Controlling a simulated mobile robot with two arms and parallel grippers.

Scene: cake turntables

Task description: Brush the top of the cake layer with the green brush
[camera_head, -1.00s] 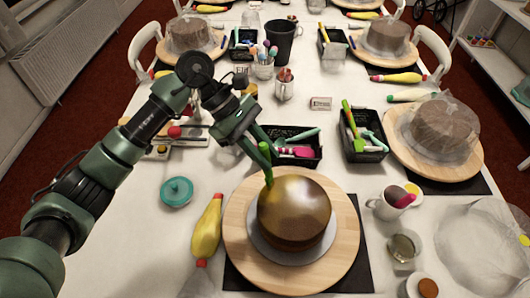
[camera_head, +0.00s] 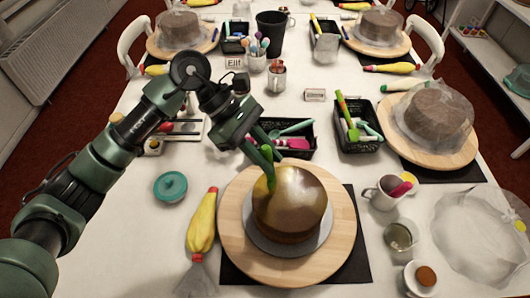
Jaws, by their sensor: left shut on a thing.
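The cake layer (camera_head: 290,205) is round and brown with a glossy top. It sits on a grey disc (camera_head: 262,237) on a round wooden turntable (camera_head: 340,235) in the front middle. My left gripper (camera_head: 265,158) is shut on the green brush (camera_head: 270,178), above the back left part of the cake. The brush points down, and its lower end is at the top of the cake near the left edge. I cannot tell for sure whether its bristles touch the top. My right gripper is out of view.
A yellow piping bag (camera_head: 202,225) and a teal lidded pot (camera_head: 171,187) are left of the turntable. A black tray of tools (camera_head: 300,153) stands behind it. Another black tray (camera_head: 352,143), a white mug (camera_head: 382,197) and a glass (camera_head: 399,238) are to the right.

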